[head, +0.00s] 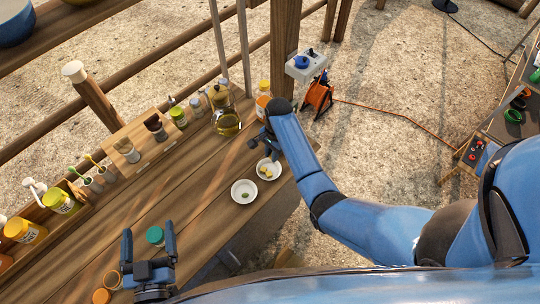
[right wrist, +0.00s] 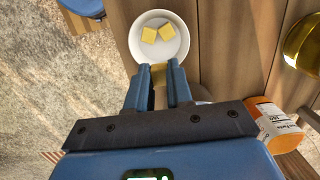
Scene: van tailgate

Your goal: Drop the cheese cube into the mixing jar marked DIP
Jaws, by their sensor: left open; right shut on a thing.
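A white bowl (right wrist: 160,38) with two yellow cheese cubes (right wrist: 157,33) lies just beyond my right gripper in the right wrist view. My right gripper (right wrist: 159,75) is shut on a yellow cheese cube (right wrist: 159,72), mostly hidden between its fingers. In the head view the right gripper (head: 262,146) is above the table near the cheese bowl (head: 269,178). My left gripper (head: 147,232) is open at the table's front, its fingers either side of a teal-topped thing (head: 155,236); contact is unclear. An open amber-rimmed jar (head: 112,280) stands left of it. No DIP marking is readable.
Several jars, including a yellow one (head: 24,230), line the back edge. The table's middle is clear.

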